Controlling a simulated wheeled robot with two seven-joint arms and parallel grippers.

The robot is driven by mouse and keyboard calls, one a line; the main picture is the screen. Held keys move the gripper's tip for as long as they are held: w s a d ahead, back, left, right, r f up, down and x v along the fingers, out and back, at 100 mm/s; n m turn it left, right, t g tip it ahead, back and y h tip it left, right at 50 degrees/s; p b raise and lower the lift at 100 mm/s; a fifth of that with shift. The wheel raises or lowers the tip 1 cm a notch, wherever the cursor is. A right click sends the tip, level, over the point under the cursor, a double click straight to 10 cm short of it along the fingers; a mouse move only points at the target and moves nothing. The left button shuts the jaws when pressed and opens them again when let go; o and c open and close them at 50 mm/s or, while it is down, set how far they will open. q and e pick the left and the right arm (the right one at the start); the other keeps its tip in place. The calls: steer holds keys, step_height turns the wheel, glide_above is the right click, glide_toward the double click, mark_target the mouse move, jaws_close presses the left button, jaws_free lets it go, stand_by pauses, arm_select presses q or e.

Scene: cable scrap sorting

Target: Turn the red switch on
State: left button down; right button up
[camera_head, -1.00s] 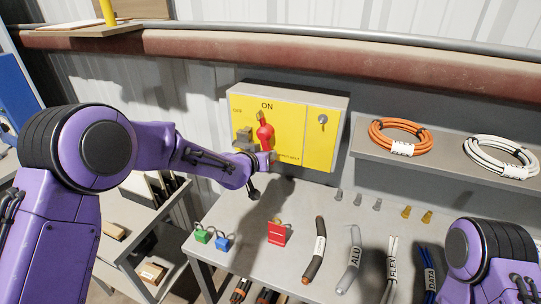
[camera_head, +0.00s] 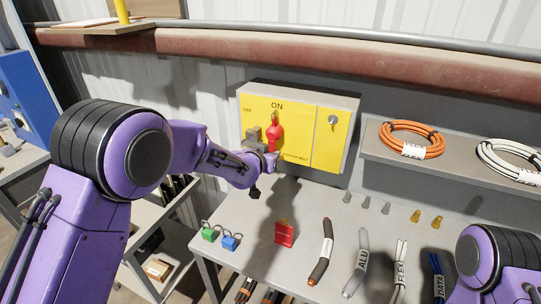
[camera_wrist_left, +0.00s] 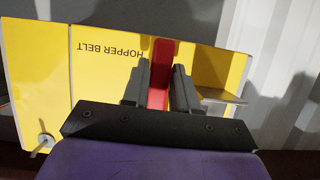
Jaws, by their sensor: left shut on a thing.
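The red switch (camera_head: 275,134) is on the yellow front of a switch box (camera_head: 290,154) on the back wall. Its red handle stands about upright below the word ON; a smaller label is at the upper left. My left gripper (camera_head: 271,160) is at the lower part of the switch. In the left wrist view, the fingers of my left gripper (camera_wrist_left: 158,82) are shut on the red handle (camera_wrist_left: 161,52), one on each side. My right gripper is out of view; only part of my right arm shows at the lower right.
A grey bracket (camera_head: 253,136) sticks out left of the switch. Below are green (camera_head: 208,234) and blue (camera_head: 230,242) padlocks, a red block (camera_head: 285,233) and several cable pieces on the bench. A shelf (camera_head: 455,172) with orange and white cable coils is at the right.

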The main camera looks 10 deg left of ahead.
arm_select(q)
steer(key=c, duration=1)
jaws_free()
steer(key=shift+w+a, duration=0.1)
steer(key=shift+o, duration=0.2)
steer(key=b+v, duration=0.2)
steer(key=v, duration=0.8)
steer(key=shift+s+b, duration=0.3)
steer(key=shift+b, duration=0.1)
